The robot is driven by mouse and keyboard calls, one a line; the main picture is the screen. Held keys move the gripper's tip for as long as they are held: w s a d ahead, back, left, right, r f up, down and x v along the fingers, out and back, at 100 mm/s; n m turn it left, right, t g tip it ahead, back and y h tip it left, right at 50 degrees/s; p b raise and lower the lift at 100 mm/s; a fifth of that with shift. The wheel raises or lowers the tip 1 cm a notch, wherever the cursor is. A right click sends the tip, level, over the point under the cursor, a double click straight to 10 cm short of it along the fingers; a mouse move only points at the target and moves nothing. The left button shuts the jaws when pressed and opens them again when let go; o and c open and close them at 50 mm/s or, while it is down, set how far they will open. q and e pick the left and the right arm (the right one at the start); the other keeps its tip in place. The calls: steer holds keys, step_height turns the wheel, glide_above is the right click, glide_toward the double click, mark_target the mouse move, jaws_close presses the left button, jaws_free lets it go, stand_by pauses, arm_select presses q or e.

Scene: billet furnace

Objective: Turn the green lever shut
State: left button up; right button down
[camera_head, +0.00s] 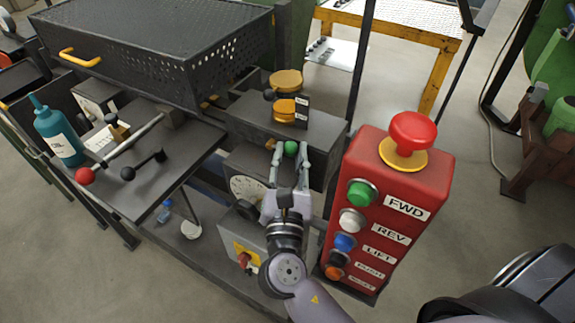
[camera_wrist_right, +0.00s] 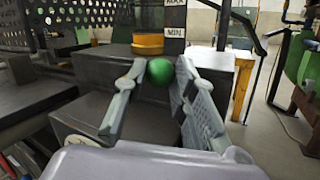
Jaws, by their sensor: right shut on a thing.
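The green lever shows as a green ball knob (camera_head: 291,147) in the head view, at the front of a dark grey block. My right gripper (camera_head: 290,150) is shut on this knob, one finger on each side of it. In the right wrist view the green knob (camera_wrist_right: 160,72) sits between the tips of the right gripper (camera_wrist_right: 159,70). The lever's shaft is hidden behind the knob and fingers. My left gripper is not in view.
A red control box (camera_head: 388,210) with a red mushroom button (camera_head: 413,131) stands close right of my right arm. Orange knobs (camera_head: 286,82) sit behind the green knob. A red-balled handle (camera_head: 86,175) and a teal bottle (camera_head: 57,135) are at left.

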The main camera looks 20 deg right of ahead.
steer(key=shift+f+m+h+b, duration=0.3)
steer(key=shift+f+m+b, duration=0.1)
steer(key=shift+m+b, duration=0.5)
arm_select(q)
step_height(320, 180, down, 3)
arm_select(e)
steer(key=c, duration=1.6)
jaws_free()
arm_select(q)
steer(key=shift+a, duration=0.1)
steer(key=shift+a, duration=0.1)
arm_select(e)
steer(key=shift+s, duration=0.15)
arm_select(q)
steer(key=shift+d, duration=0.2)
arm_select(e)
steer(key=v, duration=1.1)
steer(key=shift+s+a+f, duration=0.1)
steer(key=shift+s+f, duration=0.1)
steer(key=shift+s, duration=0.15)
steer(key=shift+o, duration=0.3)
